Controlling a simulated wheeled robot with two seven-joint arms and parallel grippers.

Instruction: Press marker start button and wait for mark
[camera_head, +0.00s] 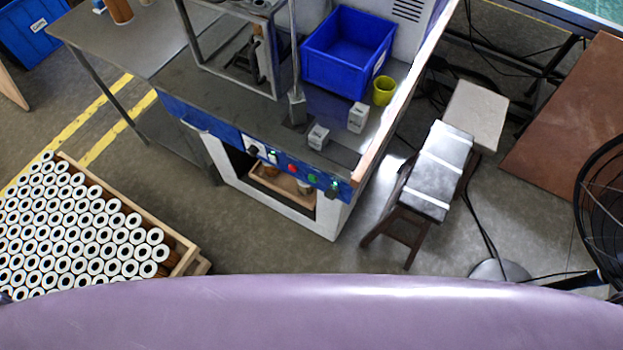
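The marker bench (225,100) has a dark grey top and a blue front panel (225,131). The panel carries a row of controls: a black knob (252,149), a small light-coloured switch (272,156), a red button (291,168), a green button (312,178) and a dark switch (333,188) at the right end. Labels are too small to read, so I cannot tell which is the start button. Neither of my grippers is in view.
A wooden crate (172,233) packed with white-ended filter cartridges (75,225) stands at lower left. A blue bin (345,75), a yellow cup (384,90) and small grey blocks (357,117) sit on the bench. A stool (410,213) and cables stand right.

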